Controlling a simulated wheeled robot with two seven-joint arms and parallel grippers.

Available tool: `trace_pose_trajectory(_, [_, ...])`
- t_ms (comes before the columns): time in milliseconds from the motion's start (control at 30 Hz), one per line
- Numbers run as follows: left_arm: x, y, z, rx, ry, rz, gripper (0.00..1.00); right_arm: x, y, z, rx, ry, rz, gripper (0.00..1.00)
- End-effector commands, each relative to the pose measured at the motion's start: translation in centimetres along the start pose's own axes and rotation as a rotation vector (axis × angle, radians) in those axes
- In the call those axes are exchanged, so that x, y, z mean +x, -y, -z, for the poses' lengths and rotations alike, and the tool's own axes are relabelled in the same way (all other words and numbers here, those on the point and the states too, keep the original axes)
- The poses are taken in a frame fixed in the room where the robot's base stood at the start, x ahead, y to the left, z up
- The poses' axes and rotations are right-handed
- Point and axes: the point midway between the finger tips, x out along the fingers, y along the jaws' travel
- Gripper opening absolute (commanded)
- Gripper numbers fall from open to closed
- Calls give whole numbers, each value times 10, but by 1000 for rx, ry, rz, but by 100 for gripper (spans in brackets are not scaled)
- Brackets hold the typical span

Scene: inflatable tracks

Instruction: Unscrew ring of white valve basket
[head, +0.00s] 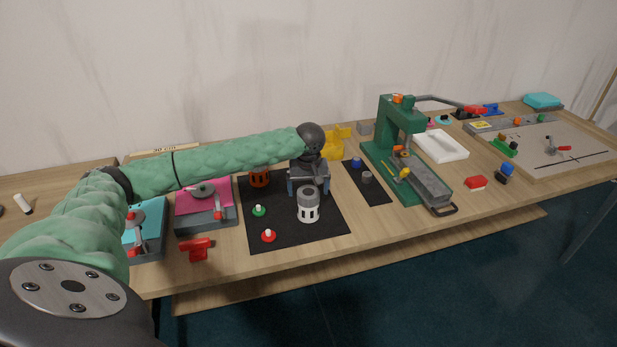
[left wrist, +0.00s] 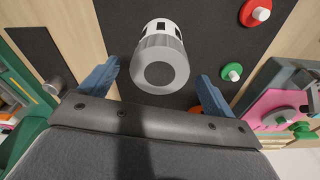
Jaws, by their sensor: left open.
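The white valve basket (head: 308,208) stands upright on a black mat (head: 270,225) in the head view. Its grey ring (head: 308,192) is on top, above the white slotted body. In the left wrist view the grey ring (left wrist: 161,66) faces the camera, with the white body (left wrist: 160,27) behind it. My left gripper (head: 308,188) is above and just behind the basket. In the left wrist view its two blue fingers (left wrist: 158,85) are spread wide on either side of the ring, with nothing between them held. My right gripper is not in view.
An orange basket (head: 259,177) stands at the mat's back left. Green (head: 259,210) and red (head: 268,235) knobbed discs lie on the mat. A pink box (head: 205,205) is to the left, a green press (head: 400,150) to the right. The table's front edge is close.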

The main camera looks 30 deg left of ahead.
Motion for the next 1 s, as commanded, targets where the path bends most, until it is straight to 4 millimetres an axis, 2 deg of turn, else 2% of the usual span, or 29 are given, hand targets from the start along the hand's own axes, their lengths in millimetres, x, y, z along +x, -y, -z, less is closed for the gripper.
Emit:
trace_pose_trajectory(200, [17, 0, 0, 0, 0, 0, 89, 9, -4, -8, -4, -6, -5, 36])
trace_pose_trajectory(533, [22, 0, 0, 1, -1, 0, 89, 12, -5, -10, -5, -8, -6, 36])
trace_pose_trajectory(567, [22, 0, 0, 1, -1, 0, 87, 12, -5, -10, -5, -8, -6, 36])
trace_pose_trajectory(800, [21, 0, 0, 1, -1, 0, 43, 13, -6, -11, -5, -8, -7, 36])
trace_pose_trajectory(1000, [21, 0, 0, 1, -1, 0, 42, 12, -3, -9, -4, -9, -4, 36])
